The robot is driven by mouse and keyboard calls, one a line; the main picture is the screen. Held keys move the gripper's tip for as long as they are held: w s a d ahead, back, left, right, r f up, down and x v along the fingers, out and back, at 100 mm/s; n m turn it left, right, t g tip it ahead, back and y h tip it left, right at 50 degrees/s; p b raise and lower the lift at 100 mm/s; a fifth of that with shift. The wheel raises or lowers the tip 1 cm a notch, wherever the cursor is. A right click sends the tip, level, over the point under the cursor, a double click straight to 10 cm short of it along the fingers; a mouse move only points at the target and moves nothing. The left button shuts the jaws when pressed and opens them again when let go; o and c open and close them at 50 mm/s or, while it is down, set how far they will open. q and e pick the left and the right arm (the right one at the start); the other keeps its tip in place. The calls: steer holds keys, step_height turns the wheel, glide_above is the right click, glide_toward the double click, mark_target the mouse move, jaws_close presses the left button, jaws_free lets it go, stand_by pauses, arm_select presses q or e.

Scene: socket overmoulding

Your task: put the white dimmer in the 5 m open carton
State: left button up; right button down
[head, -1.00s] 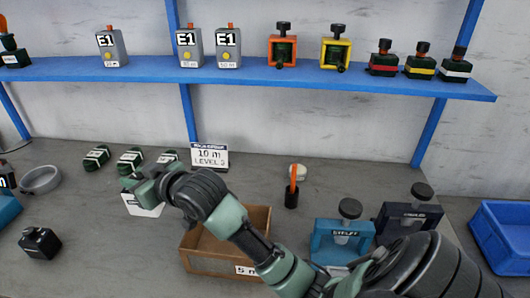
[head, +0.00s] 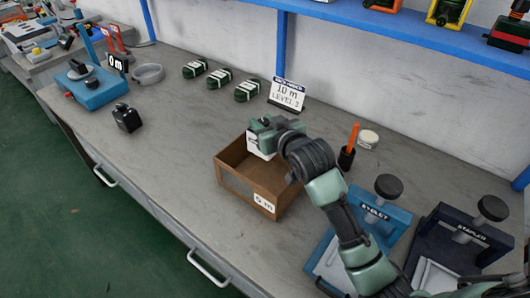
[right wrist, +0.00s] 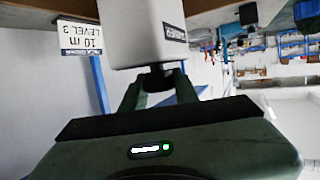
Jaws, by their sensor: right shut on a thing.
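The white dimmer (head: 262,152) is a white block with a dark label. My right gripper (head: 258,133) is shut on it at the carton's far side. In the right wrist view the dimmer (right wrist: 145,32) fills the top middle, with its dark knob between the fingers of my right gripper (right wrist: 160,85). The 5 m open carton (head: 236,190) is a brown open box on the bench with a "5 m" label on its front. The dimmer overlaps the carton's far rim in the head view; how deep it sits is unclear. My left gripper is out of view.
A "10 m LEVEL 3" sign (head: 288,95) stands behind the carton. An orange-handled tool in a black holder (head: 346,158) and a blue eyelet press (head: 385,222) are to the right. Several green coils (head: 220,79) lie behind left.

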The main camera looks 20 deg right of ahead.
step_height(320, 180, down, 10)
steer(key=shift+r, duration=0.1)
stand_by(0.4)
steer(key=shift+s+f+b, duration=0.25)
steer(key=shift+f+b, duration=0.1)
steer(key=shift+f, duration=0.35)
steer(key=c, duration=1.1)
jaws_free()
steer(key=shift+f, duration=0.25)
steer(key=shift+r, duration=0.2)
steer(key=v, duration=0.4)
steer(key=r+v, duration=0.1)
steer(key=v, duration=0.7)
steer(key=shift+w+d+r, duration=0.1)
steer(key=shift+w+r, duration=0.1)
steer(key=shift+r, duration=0.1)
